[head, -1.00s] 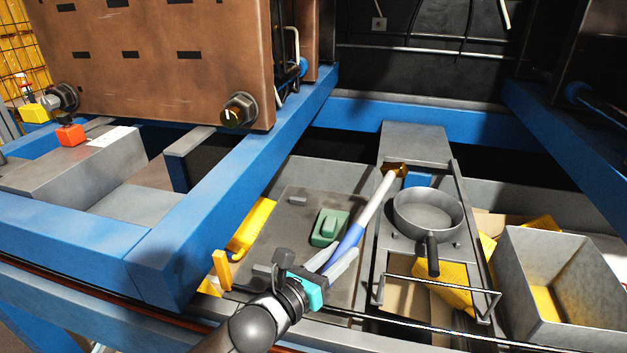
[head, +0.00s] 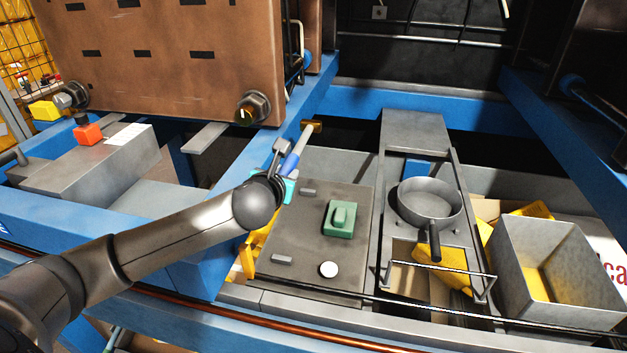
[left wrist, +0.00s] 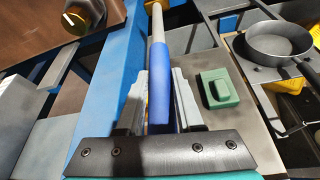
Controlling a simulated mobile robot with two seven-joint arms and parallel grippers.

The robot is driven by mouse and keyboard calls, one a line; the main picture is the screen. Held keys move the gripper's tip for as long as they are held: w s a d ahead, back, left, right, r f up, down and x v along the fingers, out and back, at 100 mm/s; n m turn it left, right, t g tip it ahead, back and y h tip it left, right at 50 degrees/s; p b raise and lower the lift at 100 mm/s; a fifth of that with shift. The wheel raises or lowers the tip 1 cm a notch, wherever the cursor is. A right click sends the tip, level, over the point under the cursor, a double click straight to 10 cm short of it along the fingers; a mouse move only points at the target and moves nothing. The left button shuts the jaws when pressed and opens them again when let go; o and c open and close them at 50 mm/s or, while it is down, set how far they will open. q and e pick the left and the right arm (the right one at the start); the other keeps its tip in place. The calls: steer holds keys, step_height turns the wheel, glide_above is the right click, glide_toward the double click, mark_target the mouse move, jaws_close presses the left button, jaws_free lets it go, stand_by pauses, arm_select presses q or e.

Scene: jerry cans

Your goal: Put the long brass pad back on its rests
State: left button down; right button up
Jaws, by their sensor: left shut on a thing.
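The long brass pad is a rod with a blue handle (head: 291,164), a pale grey shaft (head: 303,142) and a brass tip (head: 313,126). My left gripper (head: 284,158) is shut on the blue handle, which also shows between the fingers in the left wrist view (left wrist: 160,85). The rod points away from me, near the blue beam and the brown block's corner. Two small grey blocks (head: 308,192) and (head: 282,259) on the dark grey plate (head: 300,235) look like the rests; nothing lies on them. My right gripper is not in view.
A green block (head: 340,218) and a white disc (head: 329,270) are on the plate. A grey pan (head: 428,203) and a wire handle stand to its right, then a grey bin (head: 555,275). The brown block's bolt (head: 251,107) is close to the rod's left.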

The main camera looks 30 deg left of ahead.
arm_select(q)
steer(key=shift+f, duration=0.35)
step_height(320, 180, down, 15)
steer(key=b, duration=0.4)
steer(key=shift+f+b, duration=0.3)
steer(key=shift+f, duration=1.65)
steer(key=c, duration=0.6)
jaws_free()
steer(key=shift+o, duration=0.2)
